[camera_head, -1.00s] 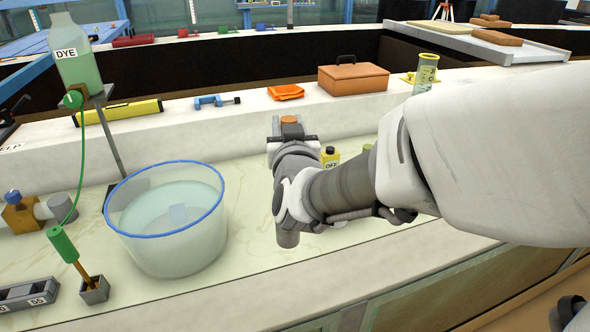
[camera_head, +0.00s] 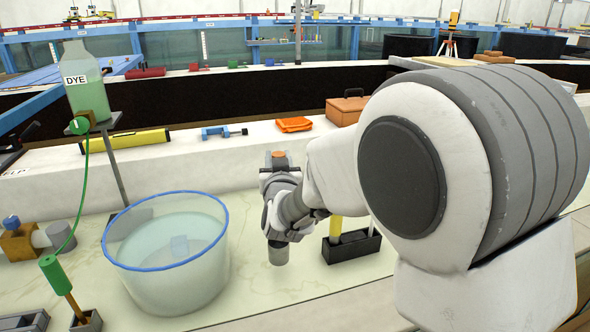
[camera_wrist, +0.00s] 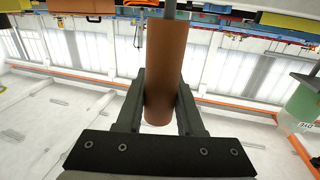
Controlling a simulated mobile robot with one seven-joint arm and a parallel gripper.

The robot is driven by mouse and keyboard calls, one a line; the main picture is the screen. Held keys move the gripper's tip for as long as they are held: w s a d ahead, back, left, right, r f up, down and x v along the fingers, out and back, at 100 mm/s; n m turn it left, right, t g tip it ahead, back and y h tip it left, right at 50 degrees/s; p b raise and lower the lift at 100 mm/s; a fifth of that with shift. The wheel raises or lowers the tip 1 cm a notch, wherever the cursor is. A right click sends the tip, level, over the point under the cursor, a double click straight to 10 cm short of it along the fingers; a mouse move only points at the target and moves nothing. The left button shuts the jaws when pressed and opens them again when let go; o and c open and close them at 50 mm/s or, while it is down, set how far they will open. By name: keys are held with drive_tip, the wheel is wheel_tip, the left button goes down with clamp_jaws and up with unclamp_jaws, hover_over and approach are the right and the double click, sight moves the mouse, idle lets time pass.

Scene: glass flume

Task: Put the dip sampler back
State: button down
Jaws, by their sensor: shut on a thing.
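My gripper (camera_wrist: 160,110) is shut on an orange-brown cylinder, which looks like the handle of the dip sampler (camera_wrist: 166,60). In the wrist view the handle runs between both fingers, and a thin grey rod continues past its end. In the head view only the orange end of the sampler (camera_head: 279,155) shows at my gripper (camera_head: 277,168), above the counter and right of the clear tub. The rest of the sampler is hidden there. A black slotted holder (camera_head: 352,248) stands on the counter to the right, partly behind my arm, with a yellow piece (camera_head: 336,228) in it.
The blue-rimmed tub of water (camera_head: 170,250) stands left of my gripper. A dye bottle (camera_head: 84,85) is on a stand behind it. A yellow level (camera_head: 125,141), a blue clamp (camera_head: 224,132), an orange cloth (camera_head: 294,125) and a brown case (camera_head: 346,108) lie on the ledge.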

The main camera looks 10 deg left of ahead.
drive_tip(key=shift+w+a+f+b, duration=0.15)
drive_tip(key=shift+f+b, duration=0.4)
drive_tip(key=shift+f, duration=1.45)
drive_tip(key=shift+f, duration=0.2)
drive_tip(key=c, duration=0.5)
unclamp_jaws()
drive_tip(key=shift+c, duration=0.2)
drive_tip(key=shift+r, duration=0.15)
